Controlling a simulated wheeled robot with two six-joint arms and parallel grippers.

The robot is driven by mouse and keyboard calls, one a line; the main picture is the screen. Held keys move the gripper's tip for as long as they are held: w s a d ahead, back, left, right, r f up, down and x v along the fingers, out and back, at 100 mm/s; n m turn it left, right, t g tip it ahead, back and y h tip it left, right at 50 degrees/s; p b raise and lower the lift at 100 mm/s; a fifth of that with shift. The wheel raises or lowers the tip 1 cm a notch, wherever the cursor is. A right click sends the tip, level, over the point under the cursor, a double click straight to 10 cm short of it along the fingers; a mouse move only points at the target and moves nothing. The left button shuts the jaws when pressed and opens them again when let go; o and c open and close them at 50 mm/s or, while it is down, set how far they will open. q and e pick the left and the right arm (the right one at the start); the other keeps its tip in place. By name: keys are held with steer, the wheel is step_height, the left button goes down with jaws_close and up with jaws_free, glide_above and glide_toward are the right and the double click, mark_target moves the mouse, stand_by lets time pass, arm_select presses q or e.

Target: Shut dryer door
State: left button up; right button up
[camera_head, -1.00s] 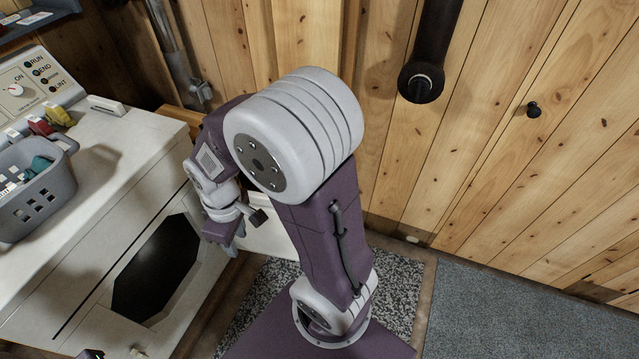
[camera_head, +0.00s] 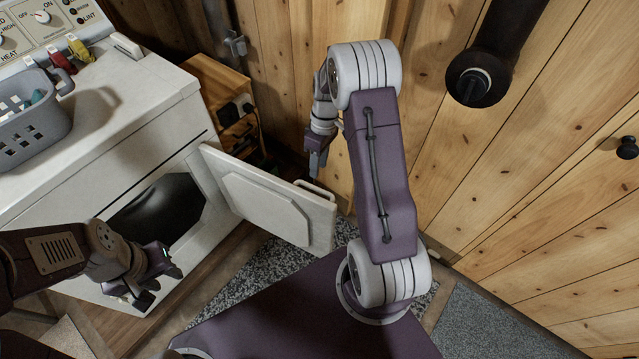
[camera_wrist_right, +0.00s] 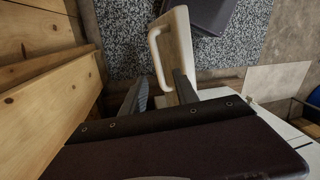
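The white dryer (camera_head: 105,150) stands at the left, its dark drum opening (camera_head: 165,208) exposed. Its door (camera_head: 275,205) is swung wide open to the right, with a loop handle (camera_head: 315,189) at its outer end. My right gripper (camera_head: 316,172) points down near that end, on the far side toward the wall. In the right wrist view, the door's outer edge and handle (camera_wrist_right: 158,50) lie beyond the fingers (camera_wrist_right: 158,92), which are spread apart; contact cannot be told. My left gripper (camera_head: 152,277) is open and empty in front of the drum opening.
A grey basket (camera_head: 30,125) and several coloured clips (camera_head: 68,55) sit on the dryer top. A wooden cabinet (camera_head: 215,85) stands beside the dryer against the plank wall. A dark pipe-like fixture (camera_head: 490,60) juts from the wall. A speckled mat (camera_head: 240,275) lies below the door.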

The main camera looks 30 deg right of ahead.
mark_target(317, 188)
steer(key=f, duration=0.5)
steer(key=f+b, duration=0.1)
steer(key=f, duration=0.2)
steer(key=shift+s+a+f, duration=0.25)
steer(key=shift+s+a, duration=0.1)
steer(key=shift+s, duration=0.05)
steer(key=shift+c, duration=0.4)
jaws_close()
stand_by(0.4)
